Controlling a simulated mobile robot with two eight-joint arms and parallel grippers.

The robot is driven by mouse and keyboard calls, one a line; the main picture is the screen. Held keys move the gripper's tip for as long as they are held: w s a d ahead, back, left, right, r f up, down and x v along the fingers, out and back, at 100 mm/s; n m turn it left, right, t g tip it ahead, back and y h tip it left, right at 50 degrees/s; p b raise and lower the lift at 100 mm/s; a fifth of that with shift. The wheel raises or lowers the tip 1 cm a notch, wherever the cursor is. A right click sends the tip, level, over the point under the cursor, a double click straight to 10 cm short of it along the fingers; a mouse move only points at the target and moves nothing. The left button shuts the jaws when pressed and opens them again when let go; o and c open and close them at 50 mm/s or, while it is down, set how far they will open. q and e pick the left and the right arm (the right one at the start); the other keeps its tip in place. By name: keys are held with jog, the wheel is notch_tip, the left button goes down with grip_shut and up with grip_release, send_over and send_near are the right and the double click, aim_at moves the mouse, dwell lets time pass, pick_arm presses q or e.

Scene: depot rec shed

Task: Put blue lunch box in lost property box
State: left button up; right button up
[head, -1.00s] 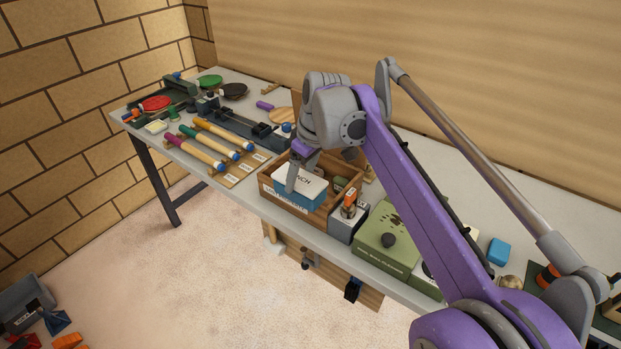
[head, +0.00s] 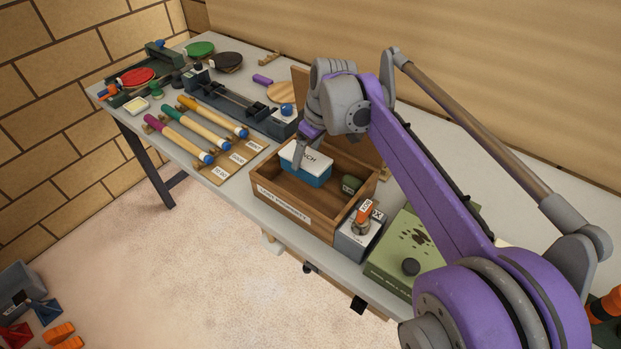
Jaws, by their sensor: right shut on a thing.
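The blue lunch box (head: 304,175) has a white lid with dark lettering. My right gripper (head: 303,152) is shut on it, with one finger showing at its left side. The lunch box is over the left back part of the open wooden lost property box (head: 291,207), its lower part within the outline of the walls. I cannot tell whether it touches the floor of the box. The box has a label on its front and a raised lid behind it. A dark green roll-like item (head: 352,184) lies inside at the right. My left gripper is not in view.
A grey box with an orange-topped item (head: 361,229) stands close at the box's right, then a green case (head: 400,252). Table tennis bats (head: 200,49) lie farther back.

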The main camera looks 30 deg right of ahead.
aim_at(312, 160)
notch_tip(312, 160, down, 3)
jog(key=shift+s+a+r, duration=0.1)
jog(key=shift+s, duration=0.05)
jog(key=shift+f, duration=2.15)
jog(key=shift+f+b, duration=0.2)
jog(key=shift+b, duration=0.1)
jog(key=o, duration=1.6)
jog(key=shift+c, duration=0.2)
jog(key=shift+r, duration=0.15)
jog(key=p+v, duration=0.1)
jog(key=v, duration=1.1)
